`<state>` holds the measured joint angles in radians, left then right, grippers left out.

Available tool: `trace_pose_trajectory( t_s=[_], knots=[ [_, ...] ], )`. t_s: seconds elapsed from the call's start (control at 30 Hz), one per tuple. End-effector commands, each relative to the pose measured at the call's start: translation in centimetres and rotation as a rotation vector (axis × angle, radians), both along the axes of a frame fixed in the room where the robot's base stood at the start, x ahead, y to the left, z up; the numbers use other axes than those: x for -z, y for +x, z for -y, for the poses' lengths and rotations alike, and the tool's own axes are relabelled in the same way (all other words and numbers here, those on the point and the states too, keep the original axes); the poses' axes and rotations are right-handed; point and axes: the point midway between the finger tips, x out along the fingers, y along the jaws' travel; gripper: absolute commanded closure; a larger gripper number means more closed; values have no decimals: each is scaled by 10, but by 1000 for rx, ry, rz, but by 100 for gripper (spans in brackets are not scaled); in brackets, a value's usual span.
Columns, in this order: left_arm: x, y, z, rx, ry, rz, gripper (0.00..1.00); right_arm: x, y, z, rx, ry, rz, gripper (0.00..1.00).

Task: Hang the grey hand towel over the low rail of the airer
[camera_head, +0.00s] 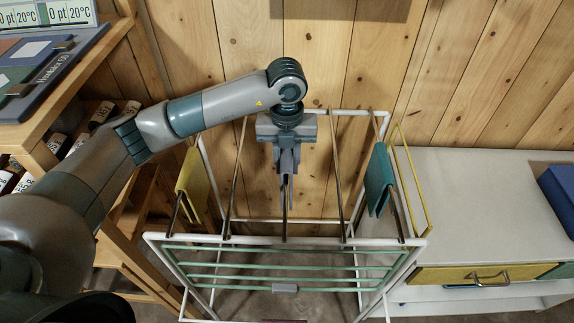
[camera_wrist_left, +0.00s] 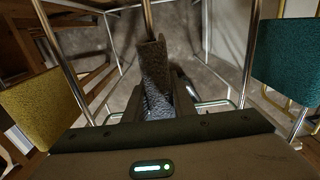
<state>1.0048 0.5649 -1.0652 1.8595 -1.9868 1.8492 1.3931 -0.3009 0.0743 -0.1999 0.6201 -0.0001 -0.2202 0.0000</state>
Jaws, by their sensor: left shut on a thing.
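The airer (camera_head: 385,240) has a white frame, several metal rails running away from me and pale green rails at its near end. My left gripper (camera_head: 286,172) is above the middle metal rail (camera_head: 285,215), toward the back of the airer. In the left wrist view its fingers (camera_wrist_left: 155,108) are shut on the grey hand towel (camera_wrist_left: 155,75), a narrow, rough-textured grey strip. The middle rail (camera_wrist_left: 148,18) runs in line with the towel's end. I cannot tell whether the towel rests on it. In the head view the towel is mostly hidden or edge-on. My right gripper is out of view.
A yellow cloth (camera_head: 191,182) hangs on the airer's left side and a teal cloth (camera_head: 377,180) on its right. A wooden shelf unit (camera_head: 95,65) stands left. A white cabinet (camera_head: 480,200) stands right. The plank wall (camera_head: 330,60) is close behind.

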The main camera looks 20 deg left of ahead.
Motion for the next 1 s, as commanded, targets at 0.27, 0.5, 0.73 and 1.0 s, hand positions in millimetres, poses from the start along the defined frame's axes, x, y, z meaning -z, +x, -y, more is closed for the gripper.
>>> trace_pose_trajectory(
  t_s=[0.27,0.5,0.73,1.0],
  knots=[
    [-31,0,0,1,0,1,89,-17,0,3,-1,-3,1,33],
    [-55,1,0,1,0,3,89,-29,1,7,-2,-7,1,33],
    [-78,0,0,0,0,1,89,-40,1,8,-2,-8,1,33],
    [-105,1,0,1,0,2,89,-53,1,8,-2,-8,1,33]
  ],
)
